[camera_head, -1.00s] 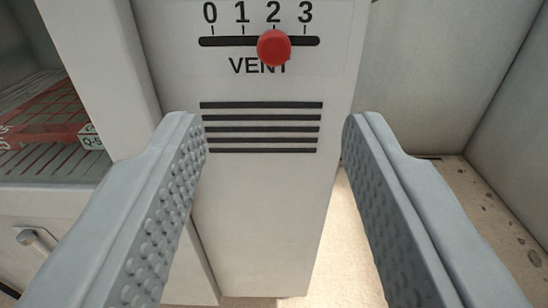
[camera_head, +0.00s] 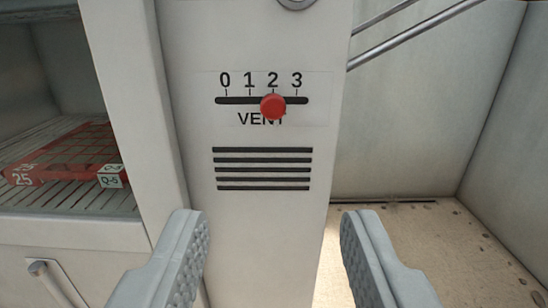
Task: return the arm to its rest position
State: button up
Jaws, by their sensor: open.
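My gripper (camera_head: 272,222) is open and empty, its two grey fingers with studded inner pads reaching up from the bottom of the view. It is in front of a white panel (camera_head: 262,235), below the vent slider and apart from it as far as I can see. The red slider knob (camera_head: 273,107) sits under the 2 of the VENT scale, which runs from 0 to 3 along a black slot (camera_head: 236,100). Dark louvre slots (camera_head: 262,168) lie below the scale. The rest of my arm is not in view.
At right are metal rods (camera_head: 415,38), a pale wall (camera_head: 420,110) and a speckled floor (camera_head: 440,250).

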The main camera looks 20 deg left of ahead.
jog(key=s+a+r+h, duration=0.1)
jog(key=s+r+h, duration=0.15)
jog(key=r, duration=0.75)
jog(key=s+a+r+m+h, duration=0.1)
jog(key=s+a+r, duration=0.15)
jog(key=r, duration=0.75)
jog(key=s+a+r+h, duration=0.1)
jog(key=s+r, duration=0.2)
jog(key=r, duration=0.7)
jog(key=s+a+r, duration=0.1)
jog(key=s+r, duration=0.4)
jog(key=s, duration=0.3)
jog(key=s+a+r+m, duration=0.1)
jog(key=s+a+r, duration=0.1)
jog(key=s+r, duration=0.4)
jog(key=s+a+r+m, duration=0.1)
jog(key=s+r, duration=0.4)
jog(key=s, duration=0.6)
jog(key=shift+s+a+r, duration=0.2)
jog(key=shift+s+a, duration=0.15)
jog(key=shift+a, duration=0.35)
